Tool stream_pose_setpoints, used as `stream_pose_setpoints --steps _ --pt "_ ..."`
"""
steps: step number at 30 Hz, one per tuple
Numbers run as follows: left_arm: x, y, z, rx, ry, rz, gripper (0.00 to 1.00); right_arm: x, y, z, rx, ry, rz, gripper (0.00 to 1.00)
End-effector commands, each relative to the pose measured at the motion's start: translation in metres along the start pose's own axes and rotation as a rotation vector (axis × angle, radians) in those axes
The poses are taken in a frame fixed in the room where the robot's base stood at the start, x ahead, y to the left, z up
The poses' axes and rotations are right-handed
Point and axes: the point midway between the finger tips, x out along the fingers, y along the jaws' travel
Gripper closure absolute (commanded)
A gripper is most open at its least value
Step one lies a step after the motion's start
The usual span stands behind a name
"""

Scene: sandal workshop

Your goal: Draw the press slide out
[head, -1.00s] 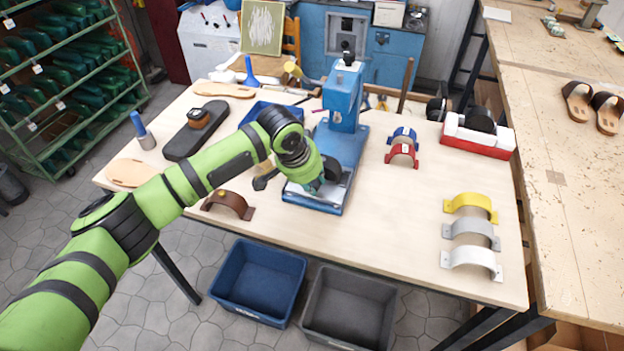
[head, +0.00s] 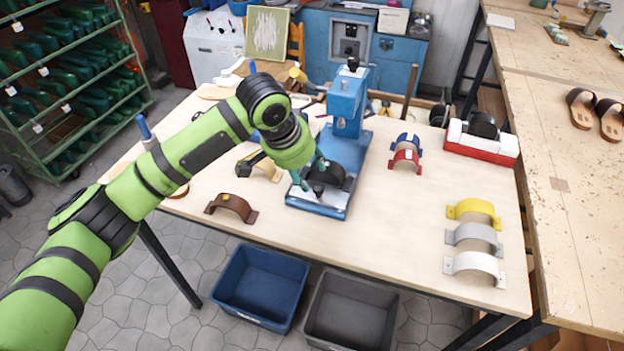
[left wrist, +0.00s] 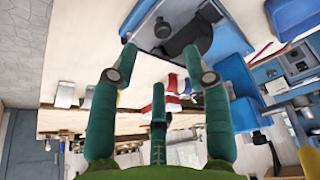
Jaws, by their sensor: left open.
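The blue press (head: 347,105) stands in the middle of the table. Its slide (head: 318,203) is the pale metal plate at the front of the base, and a dark arched piece (head: 327,177) sits on it. In the left wrist view the press base (left wrist: 162,36) and the dark piece (left wrist: 190,38) lie beyond the fingertips. My left gripper (head: 308,172) is open, at the left front of the base, close to the dark piece. I cannot tell whether a finger touches the piece or the slide. My right gripper is in neither view.
A brown arch (head: 232,207) lies left of the press, with red (head: 405,160) and blue arches to its right. Yellow (head: 474,211), grey and white arches stand at the table's right. Blue (head: 262,285) and grey (head: 350,310) bins stand below the front edge. The table's right middle is clear.

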Motion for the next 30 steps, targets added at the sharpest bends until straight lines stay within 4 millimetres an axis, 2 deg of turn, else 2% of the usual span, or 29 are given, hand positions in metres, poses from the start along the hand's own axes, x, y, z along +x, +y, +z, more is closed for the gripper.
stream_pose_setpoints --steps 3,6,12,24,26,30 --pt "-0.02 0.0 0.0 0.0 0.002 0.0 0.52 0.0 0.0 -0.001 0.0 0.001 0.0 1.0" --pt "-0.029 0.0 0.0 0.0 0.0 0.0 0.52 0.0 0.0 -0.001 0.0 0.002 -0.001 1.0" --pt "-0.035 0.0 0.001 -0.001 -0.002 0.001 0.52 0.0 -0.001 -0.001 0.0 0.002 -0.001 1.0" --pt "-0.033 0.001 0.001 0.0 -0.001 0.003 0.52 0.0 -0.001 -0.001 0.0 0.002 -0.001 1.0" --pt "-0.029 0.004 0.004 0.002 0.0 0.01 0.52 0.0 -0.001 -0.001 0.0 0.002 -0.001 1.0" --pt "-0.004 0.025 0.022 0.017 0.018 0.055 0.52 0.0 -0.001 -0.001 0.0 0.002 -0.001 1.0"
